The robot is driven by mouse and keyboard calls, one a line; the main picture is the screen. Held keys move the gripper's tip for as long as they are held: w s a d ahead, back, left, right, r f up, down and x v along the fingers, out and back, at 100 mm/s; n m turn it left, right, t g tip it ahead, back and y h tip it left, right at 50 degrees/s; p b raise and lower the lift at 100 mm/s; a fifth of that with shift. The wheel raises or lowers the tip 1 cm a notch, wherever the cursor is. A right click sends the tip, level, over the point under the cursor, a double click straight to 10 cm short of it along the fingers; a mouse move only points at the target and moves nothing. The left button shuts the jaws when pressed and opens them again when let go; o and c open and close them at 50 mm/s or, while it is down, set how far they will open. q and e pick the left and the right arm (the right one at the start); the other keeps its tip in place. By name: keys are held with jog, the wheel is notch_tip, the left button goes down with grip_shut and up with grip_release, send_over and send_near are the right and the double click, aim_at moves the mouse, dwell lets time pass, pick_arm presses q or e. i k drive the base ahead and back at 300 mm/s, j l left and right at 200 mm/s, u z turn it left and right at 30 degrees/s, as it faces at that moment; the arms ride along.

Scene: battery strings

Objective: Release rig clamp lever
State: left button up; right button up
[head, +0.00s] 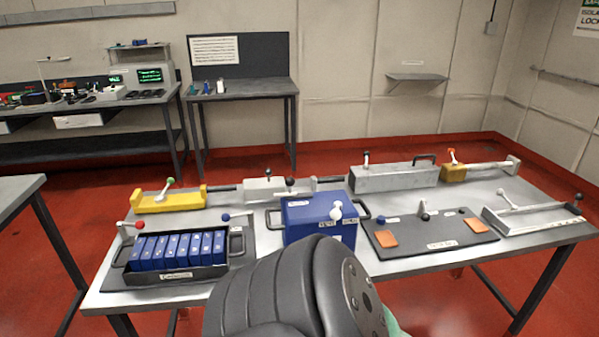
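Several levers with ball knobs stand on the rigs on the grey table (110,296); I cannot tell which is the rig clamp lever. An orange-red-knobbed lever (452,156) is on a yellow-orange block (453,173) at the back right. A red-knobbed lever (137,224) is by the black tray. Neither gripper shows.
My dark arm link covers the bottom middle and hides the table's front edge there. A black tray (178,277) holds several blue cells. A dark plate (464,239) with orange pads and a grey channel (538,216) lie at the right. Benches stand behind, beyond red floor.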

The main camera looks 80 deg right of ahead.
aim_at(425, 217)
jog(key=k+j+z, duration=0.15)
jog(key=z, duration=3.4)
